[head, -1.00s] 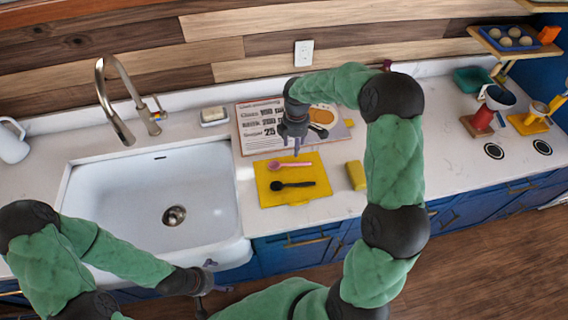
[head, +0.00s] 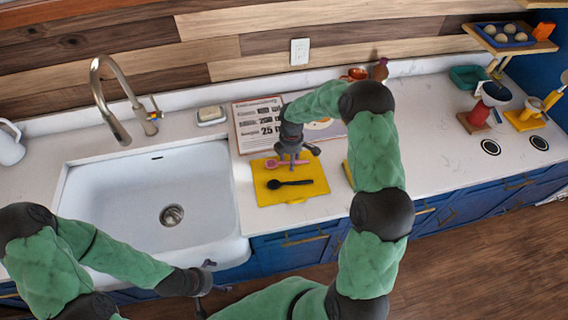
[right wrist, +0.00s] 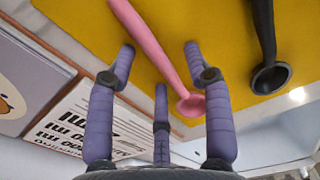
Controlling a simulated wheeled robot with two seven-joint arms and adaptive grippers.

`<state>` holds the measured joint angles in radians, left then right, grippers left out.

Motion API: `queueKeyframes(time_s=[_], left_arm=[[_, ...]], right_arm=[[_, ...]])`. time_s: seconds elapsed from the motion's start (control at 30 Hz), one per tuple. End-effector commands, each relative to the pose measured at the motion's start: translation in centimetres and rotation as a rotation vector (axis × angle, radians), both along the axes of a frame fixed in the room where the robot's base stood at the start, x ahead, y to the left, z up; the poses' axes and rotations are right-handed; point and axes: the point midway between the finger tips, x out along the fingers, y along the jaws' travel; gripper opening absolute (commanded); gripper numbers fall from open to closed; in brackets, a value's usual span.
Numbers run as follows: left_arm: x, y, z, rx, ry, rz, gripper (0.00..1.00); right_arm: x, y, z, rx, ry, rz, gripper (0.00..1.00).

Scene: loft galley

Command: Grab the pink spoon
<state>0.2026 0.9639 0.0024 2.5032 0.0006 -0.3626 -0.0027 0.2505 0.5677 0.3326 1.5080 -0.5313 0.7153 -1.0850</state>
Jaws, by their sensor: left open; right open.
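The pink spoon (head: 272,163) lies on a yellow mat (head: 265,194) on the counter, right of the sink. It also shows in the right wrist view (right wrist: 152,42), running between my fingers with its bowl near the lower one. A black spoon (head: 290,183) lies on the same mat, nearer the front. My right gripper (head: 291,160) is open over the pink spoon and partly hides it; its fingers also show in the right wrist view (right wrist: 160,65). I cannot tell whether they touch the spoon. My left gripper (head: 212,280) is open and empty in front of the sink.
A printed board (head: 256,118) lies behind the mat. The white sink (head: 120,200) is at the left, with a faucet (head: 118,100) and a soap dish (head: 211,116) behind it. A yellow block, mostly hidden by my right arm, is right of the mat.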

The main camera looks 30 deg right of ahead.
Motion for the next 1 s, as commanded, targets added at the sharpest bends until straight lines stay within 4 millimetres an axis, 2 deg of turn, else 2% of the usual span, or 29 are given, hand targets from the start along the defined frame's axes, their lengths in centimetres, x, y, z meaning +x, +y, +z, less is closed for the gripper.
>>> queueKeyframes(time_s=[0.13,0.3,0.33,0.77,1.0], left_arm=[[0.0,0.0,0.0,0.000,0.000,0.000,1.00],[0.0,0.0,0.0,0.000,0.000,0.000,1.00],[0.0,0.0,0.0,0.000,0.000,0.000,1.00],[0.0,0.0,0.0,0.000,0.000,0.000,1.00],[0.0,0.0,0.1,0.000,0.000,0.000,1.00]], right_arm=[[0.0,0.0,0.0,0.000,0.000,0.000,0.52],[0.0,0.0,0.1,0.000,0.000,0.000,0.04],[0.0,0.0,0.1,0.000,0.000,0.000,0.01],[0.0,0.0,0.3,0.000,-0.001,-0.001,0.00],[0.1,0.0,2.4,0.000,-0.004,-0.001,0.00]])
